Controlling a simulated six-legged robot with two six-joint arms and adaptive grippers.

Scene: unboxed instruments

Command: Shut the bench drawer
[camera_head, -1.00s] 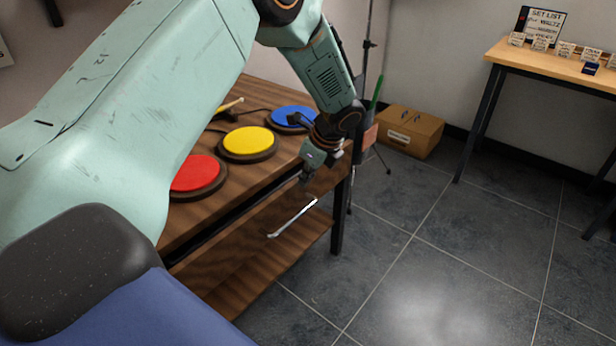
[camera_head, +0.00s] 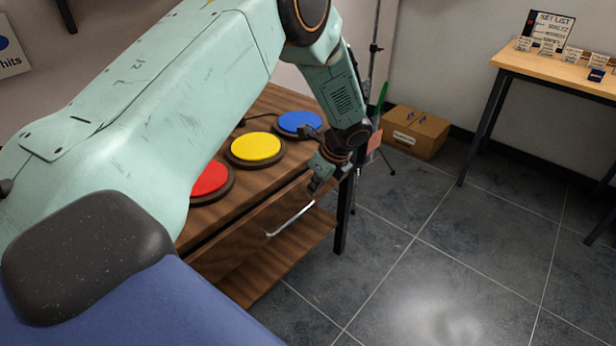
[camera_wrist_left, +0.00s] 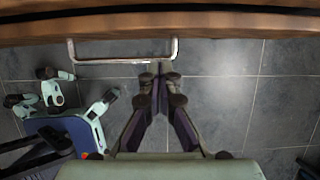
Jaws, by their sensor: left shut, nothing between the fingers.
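The bench drawer (camera_head: 248,229) has a wooden front under the bench top, with a pale bar handle (camera_head: 290,220). The drawer front looks nearly flush with the bench, with a thin dark line above it; I cannot tell whether it is fully shut. My left gripper (camera_head: 317,187) is at the drawer's right end, above the handle's right end. In the left wrist view, the left gripper (camera_wrist_left: 158,68) has its fingers together and empty, pointing at the drawer front close to the handle (camera_wrist_left: 120,61). Contact is unclear. My right gripper is not in view.
Red (camera_head: 210,178), yellow (camera_head: 255,147) and blue (camera_head: 300,122) round pads lie on the bench top. A cardboard box (camera_head: 416,134) stands on the floor behind. A table (camera_head: 553,66) with small cards is at the right. The tiled floor (camera_head: 430,250) before the bench is clear.

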